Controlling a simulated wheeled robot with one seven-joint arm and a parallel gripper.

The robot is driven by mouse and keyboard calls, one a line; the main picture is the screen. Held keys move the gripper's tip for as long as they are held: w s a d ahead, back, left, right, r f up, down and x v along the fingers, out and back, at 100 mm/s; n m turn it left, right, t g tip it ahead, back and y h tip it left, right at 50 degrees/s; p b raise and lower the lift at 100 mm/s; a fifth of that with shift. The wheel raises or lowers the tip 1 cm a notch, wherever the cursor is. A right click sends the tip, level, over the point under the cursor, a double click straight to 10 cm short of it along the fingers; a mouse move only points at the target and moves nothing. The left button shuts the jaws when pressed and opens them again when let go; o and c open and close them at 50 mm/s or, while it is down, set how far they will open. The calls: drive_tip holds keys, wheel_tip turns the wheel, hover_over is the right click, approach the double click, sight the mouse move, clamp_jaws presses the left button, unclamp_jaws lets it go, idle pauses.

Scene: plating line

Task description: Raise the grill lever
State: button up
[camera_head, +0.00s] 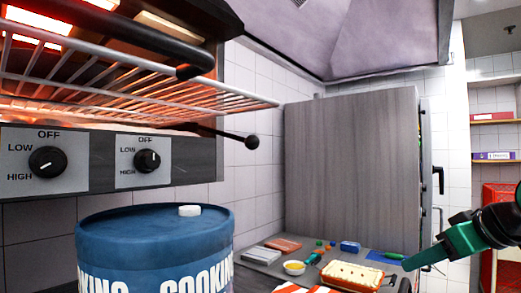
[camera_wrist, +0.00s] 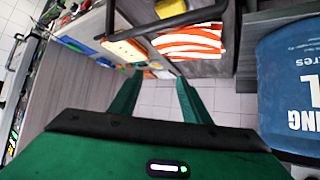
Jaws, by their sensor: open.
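The grill (camera_head: 100,95) is at the upper left in the head view, with glowing heating elements above a wire rack. Its lever (camera_head: 252,142) is a dark rod with a black ball end, sticking out to the right just below the rack. My gripper (camera_head: 408,262) is at the lower right in the head view, well apart from the lever. In the wrist view its two green fingers (camera_wrist: 160,80) are spread with nothing between them. The lever cannot be made out in the wrist view.
A blue cooking-oil drum (camera_head: 155,235) stands below the grill; it is at the right in the wrist view (camera_wrist: 290,85). A counter (camera_head: 255,282) holds a bowl, a food tray and small items. A tall grey cabinet (camera_head: 350,170) stands behind. Open air lies between gripper and lever.

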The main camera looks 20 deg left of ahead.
drive_tip(key=a+r+n+y, duration=0.6)
drive_tip(key=a+r, duration=0.6)
drive_tip(key=a, duration=0.2)
drive_tip(key=n+g+y, duration=0.5)
drive_tip(key=n+y, duration=0.1)
drive_tip(key=n, duration=0.1)
approach(251, 142)
drive_tip(key=w, duration=0.1)
drive_tip(key=x, duration=1)
drive_tip(key=shift+w+a, duration=0.2)
drive_tip(key=shift+w, duration=0.15)
